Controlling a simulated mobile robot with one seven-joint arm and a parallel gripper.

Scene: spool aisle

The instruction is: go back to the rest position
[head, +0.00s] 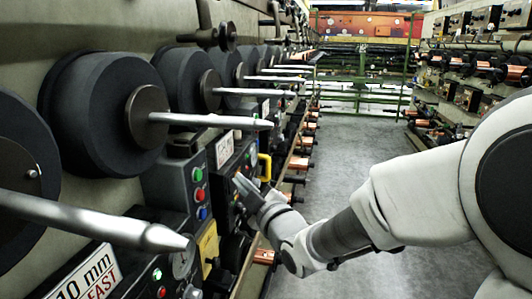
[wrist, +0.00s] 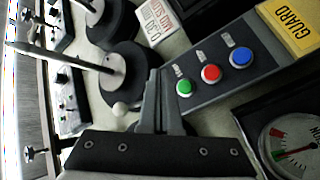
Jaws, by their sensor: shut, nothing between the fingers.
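My gripper (head: 238,181) is at the end of my arm, which reaches in from the right of the head view toward the machine row on the left. In the wrist view, its two fingers (wrist: 161,73) are together with nothing between them. They point up the picture, left of a grey button box (wrist: 225,85) with a green button (wrist: 183,87), a red button (wrist: 210,73) and a blue button (wrist: 240,56). I cannot tell how far the fingertips are from the box.
Dark spools (head: 100,112) with long metal spindles (head: 210,120) stick out along the left, near my gripper. A yellow guard plate (wrist: 290,22) and a round gauge (wrist: 290,145) flank the box. The grey aisle floor (head: 345,150) is clear ahead.

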